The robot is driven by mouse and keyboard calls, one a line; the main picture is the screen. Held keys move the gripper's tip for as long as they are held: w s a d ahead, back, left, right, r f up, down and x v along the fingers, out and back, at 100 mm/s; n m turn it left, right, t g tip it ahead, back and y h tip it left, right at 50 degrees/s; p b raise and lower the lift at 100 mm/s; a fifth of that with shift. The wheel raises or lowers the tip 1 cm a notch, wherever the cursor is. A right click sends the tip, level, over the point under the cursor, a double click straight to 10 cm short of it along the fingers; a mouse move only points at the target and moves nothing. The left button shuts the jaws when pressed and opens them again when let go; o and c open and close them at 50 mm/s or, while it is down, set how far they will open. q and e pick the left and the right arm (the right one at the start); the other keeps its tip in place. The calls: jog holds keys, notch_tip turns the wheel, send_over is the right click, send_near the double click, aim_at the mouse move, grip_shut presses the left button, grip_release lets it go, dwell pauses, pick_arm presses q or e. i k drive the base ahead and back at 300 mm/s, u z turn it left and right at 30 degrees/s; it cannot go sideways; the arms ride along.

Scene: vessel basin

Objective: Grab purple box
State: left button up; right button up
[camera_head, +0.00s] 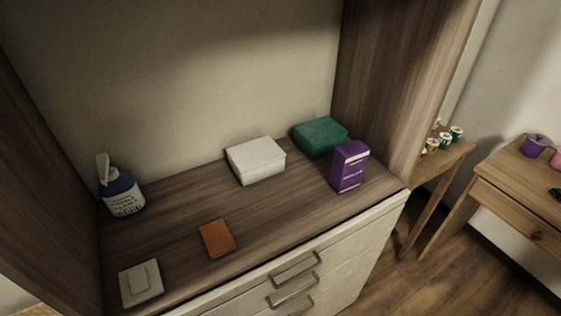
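A purple box (350,167) with pale print stands upright on the wooden counter (284,209), at its right end near the front edge. A teal box (320,137) lies just behind it and to its left. A white box (256,160) lies farther left. Neither of my grippers shows in the head view.
A blue and white bottle (122,194), a white square item (141,283) and a flat orange-brown item (217,238) are on the counter's left half. Wooden side panels bound the counter. Drawers with handles (295,268) are below. Wooden tables (520,185) stand to the right.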

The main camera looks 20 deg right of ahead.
aim_at(349, 159)
jog(key=u, duration=1.2)
jog(key=k, duration=0.55)
jog(key=z, duration=1.4)
jog(key=i, duration=0.5)
